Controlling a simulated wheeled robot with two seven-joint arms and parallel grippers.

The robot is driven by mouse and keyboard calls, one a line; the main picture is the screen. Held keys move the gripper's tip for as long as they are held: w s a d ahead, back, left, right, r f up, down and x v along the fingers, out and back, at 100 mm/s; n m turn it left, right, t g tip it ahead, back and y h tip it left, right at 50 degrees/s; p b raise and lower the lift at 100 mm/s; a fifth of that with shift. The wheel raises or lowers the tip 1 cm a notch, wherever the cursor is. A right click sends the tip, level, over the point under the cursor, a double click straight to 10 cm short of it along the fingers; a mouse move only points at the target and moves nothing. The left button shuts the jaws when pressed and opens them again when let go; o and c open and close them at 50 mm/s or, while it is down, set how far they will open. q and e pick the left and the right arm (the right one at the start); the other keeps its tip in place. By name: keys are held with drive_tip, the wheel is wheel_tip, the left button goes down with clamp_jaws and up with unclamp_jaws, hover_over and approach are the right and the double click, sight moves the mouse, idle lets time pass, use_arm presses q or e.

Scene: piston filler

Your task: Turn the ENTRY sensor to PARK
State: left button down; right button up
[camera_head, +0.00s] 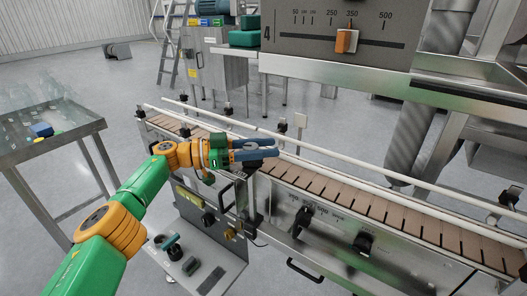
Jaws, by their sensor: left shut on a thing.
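My left gripper (272,148) reaches over the near rail of the conveyor (345,202), at its left half. Its blue-grey fingers are shut on a small part at the rail, which I take to be the ENTRY sensor. The fingers and wrist hide most of it. No ENTRY or PARK lettering is readable here. My right gripper is not in view.
A control panel (207,222) with knobs stands below the gripper. Black knobs (364,243) sit on the conveyor's front. The filler's scale panel (335,28) has an orange-marked slider (347,41). A metal table (50,135) stands at left, with open floor around it.

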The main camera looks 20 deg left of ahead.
use_arm(q)
drive_tip(key=shift+c, duration=2.2)
unclamp_jaws()
drive_tip(key=shift+d, duration=0.1)
drive_tip(key=b+v, duration=0.1)
drive_tip(key=v, duration=0.6)
